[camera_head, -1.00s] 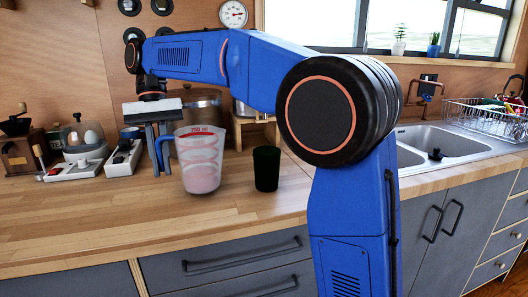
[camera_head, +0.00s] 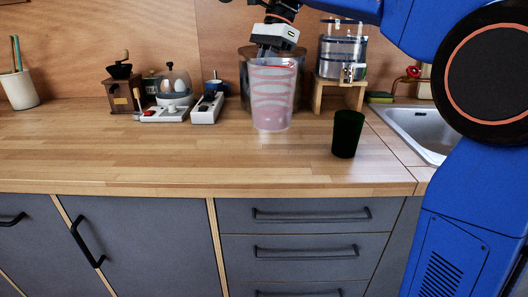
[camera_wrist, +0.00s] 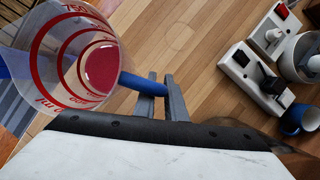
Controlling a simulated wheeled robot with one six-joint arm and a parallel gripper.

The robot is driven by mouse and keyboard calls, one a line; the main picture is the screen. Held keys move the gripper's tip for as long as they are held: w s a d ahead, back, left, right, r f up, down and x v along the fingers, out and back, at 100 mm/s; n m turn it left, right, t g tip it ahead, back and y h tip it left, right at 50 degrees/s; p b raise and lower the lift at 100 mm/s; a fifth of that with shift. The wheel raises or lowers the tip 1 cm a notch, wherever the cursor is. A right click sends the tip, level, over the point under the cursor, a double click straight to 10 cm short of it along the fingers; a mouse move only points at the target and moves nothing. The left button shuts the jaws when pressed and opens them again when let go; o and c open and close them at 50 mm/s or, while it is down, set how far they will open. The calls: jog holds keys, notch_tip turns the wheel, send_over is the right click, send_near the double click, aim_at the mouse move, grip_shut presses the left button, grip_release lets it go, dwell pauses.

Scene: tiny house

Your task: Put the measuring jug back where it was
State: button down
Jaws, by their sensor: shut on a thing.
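The measuring jug (camera_head: 272,95) is clear plastic with red markings and stands upright in the head view, at the back of the wooden counter. A reddish area shows inside it. In the wrist view the jug (camera_wrist: 85,60) fills the upper left, and its blue handle (camera_wrist: 138,84) runs between the fingers. My gripper (camera_wrist: 161,90) is shut on that handle. In the head view the fingers are hidden behind the jug, and only the wrist shows above it. I cannot tell whether the jug's base touches the counter.
A dark green cup (camera_head: 347,133) stands right of the jug. A large pot (camera_head: 246,75) is close behind it. A white power strip (camera_head: 207,107), egg cooker (camera_head: 174,88) and coffee grinder (camera_head: 122,88) stand left. A glass dispenser (camera_head: 340,50) sits on a wooden stand. The front counter is clear.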

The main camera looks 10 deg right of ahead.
jog(key=shift+w+d+f+m+t+y, duration=0.2)
jog(key=shift+f+m, duration=0.5)
jog(key=shift+f, duration=0.5)
jog(key=shift+w+d+f+m+t, duration=0.1)
jog(key=shift+d+f+m+t, duration=0.25)
jog(key=shift+f+m, duration=0.65)
jog(key=shift+w+d+f+m+t+y, duration=0.15)
jog(key=shift+d+f+m+t, duration=0.2)
jog(key=shift+f, duration=1.1)
jog(key=shift+a+f, duration=0.1)
jog(key=c, duration=1.8)
grip_release()
jog(key=v, duration=1.2)
jog(key=shift+w+a, duration=0.1)
